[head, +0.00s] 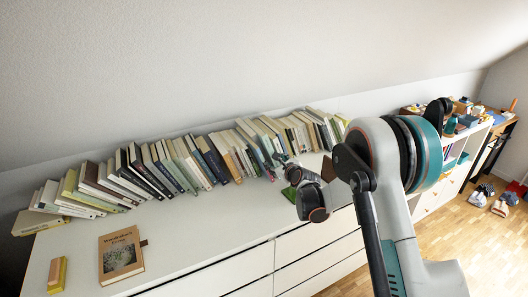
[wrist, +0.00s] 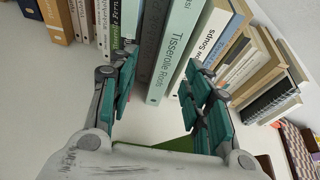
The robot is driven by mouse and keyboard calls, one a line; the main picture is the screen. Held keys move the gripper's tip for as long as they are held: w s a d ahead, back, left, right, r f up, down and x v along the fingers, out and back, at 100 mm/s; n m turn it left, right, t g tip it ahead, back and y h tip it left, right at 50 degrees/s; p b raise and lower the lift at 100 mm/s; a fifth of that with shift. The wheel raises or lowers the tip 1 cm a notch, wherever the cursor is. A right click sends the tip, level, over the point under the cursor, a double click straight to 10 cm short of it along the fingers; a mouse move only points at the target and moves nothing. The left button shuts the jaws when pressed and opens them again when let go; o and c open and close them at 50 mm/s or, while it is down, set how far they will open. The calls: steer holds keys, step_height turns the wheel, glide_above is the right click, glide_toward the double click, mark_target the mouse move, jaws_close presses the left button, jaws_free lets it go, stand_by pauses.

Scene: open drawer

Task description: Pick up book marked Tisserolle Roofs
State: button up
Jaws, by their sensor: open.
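The book marked Tisserolle Roofs (wrist: 172,58) has a pale grey-green spine with dark lettering. It stands slightly tilted in the book row, between a dark grey book (wrist: 150,45) on its left and a cream book (wrist: 207,40) on its right. My gripper (wrist: 160,72) is open in the wrist view, one finger left of the grey and pale green spines, the other just right of the target, over the cream book's lower spine. Nothing is held. In the head view my gripper (head: 284,166) is at the row's right half; I cannot pick out the target there.
The long row of leaning books (head: 180,165) runs along the wall on the white cabinet (head: 215,235). A brown book (head: 121,255) lies flat at left, beside a yellow block (head: 57,275). A flat green thing (wrist: 178,144) lies under my gripper. The cabinet's front middle is clear.

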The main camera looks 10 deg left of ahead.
mark_target(264, 148)
steer(key=x, duration=0.1)
steer(key=b+x, duration=0.1)
steer(key=x, duration=0.1)
steer(key=b+x, duration=0.1)
steer(key=x, duration=0.1)
steer(key=shift+w+d, duration=0.2)
steer(key=shift+w, duration=0.2)
steer(key=shift+w+a+b, duration=0.25)
steer(key=shift+w+b, duration=0.1)
steer(key=shift+w, duration=0.1)
jaws_close()
